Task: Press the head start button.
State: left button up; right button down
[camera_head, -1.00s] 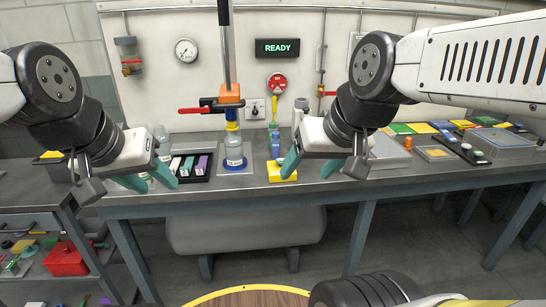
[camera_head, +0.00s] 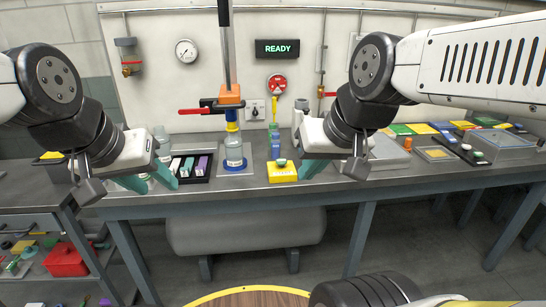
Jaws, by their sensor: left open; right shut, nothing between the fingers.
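A yellow button box (camera_head: 283,174) with a green button (camera_head: 281,162) on top sits near the front edge of the bench, below the middle of the back panel. The lettering on its front is too small to read. My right gripper (camera_head: 308,174) is shut and empty, just to the right of the box and apart from it in the picture. My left gripper (camera_head: 150,186) is open and empty at the bench's front edge, well left of the box. No gripper covers the button.
A clear bottle (camera_head: 234,153) stands in a clamp stand left of the box. A black tray (camera_head: 187,178) of coloured strips lies farther left. A lit READY sign (camera_head: 277,48) and a gauge (camera_head: 187,50) are on the back panel. A grey bench (camera_head: 350,189) spans the view.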

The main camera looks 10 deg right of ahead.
aim_at(281, 162)
jog(key=i+j+z, duration=0.15)
jog(key=j+z, duration=0.25)
jog(key=i+j+z, duration=0.1)
jog(key=j+z, duration=0.75)
jog(key=j, duration=0.2)
